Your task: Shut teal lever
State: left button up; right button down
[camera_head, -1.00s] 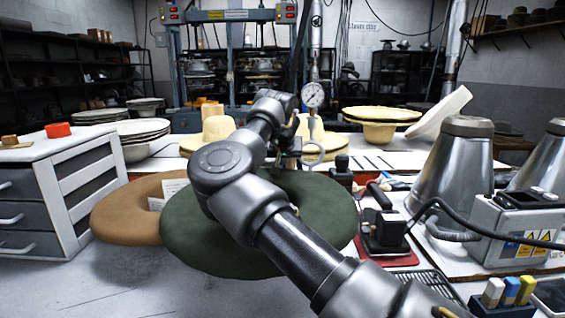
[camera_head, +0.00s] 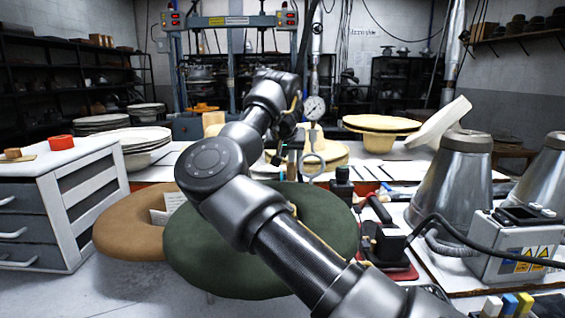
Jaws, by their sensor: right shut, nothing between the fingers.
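My right arm reaches in from the lower right, and my right gripper (camera_head: 281,150) is at its far end, in front of the pale hats on the back table. The gripper is shut and empty, small and partly hidden by its own wrist. A dial gauge (camera_head: 314,108) on an upright pipe stands just right of it, with a metal ring (camera_head: 312,165) below. A thin bluish upright piece (camera_head: 300,142) shows beside the gripper; I cannot tell whether it is the teal lever or whether they touch. My left gripper is not in view.
A white drawer cabinet (camera_head: 75,155) stands left. Metal cones (camera_head: 455,180), a control box (camera_head: 515,245) and cables crowd the right. A hat press frame (camera_head: 232,20) stands behind.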

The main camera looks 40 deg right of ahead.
jog(key=shift+v, duration=2.3)
